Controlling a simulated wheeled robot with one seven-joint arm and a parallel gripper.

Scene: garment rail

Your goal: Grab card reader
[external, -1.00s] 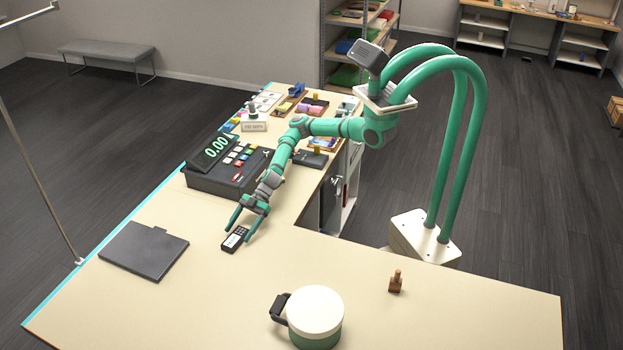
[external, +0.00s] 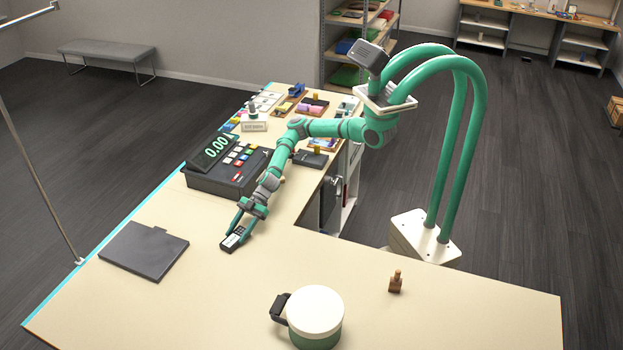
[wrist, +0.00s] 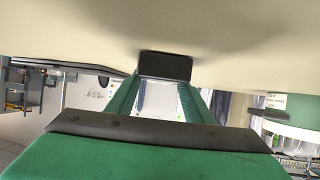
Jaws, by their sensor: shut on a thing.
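The card reader (external: 233,240) is a small dark handheld device with a white screen and a keypad. It is on the beige counter, to the right of the dark flat panel. My gripper (external: 238,232) reaches down to it, with its green fingers closed on the sides of the reader. In the wrist view my gripper (wrist: 166,90) shows its two fingers converging on the dark end of the card reader (wrist: 165,67). I cannot tell whether the reader is lifted off the counter.
A cash register (external: 228,168) stands just behind my gripper. The dark flat panel (external: 143,250) lies to the left. A white-lidded round container (external: 315,313) and a small wooden stamp (external: 396,282) stand towards the front right. The counter (external: 190,310) between them is clear.

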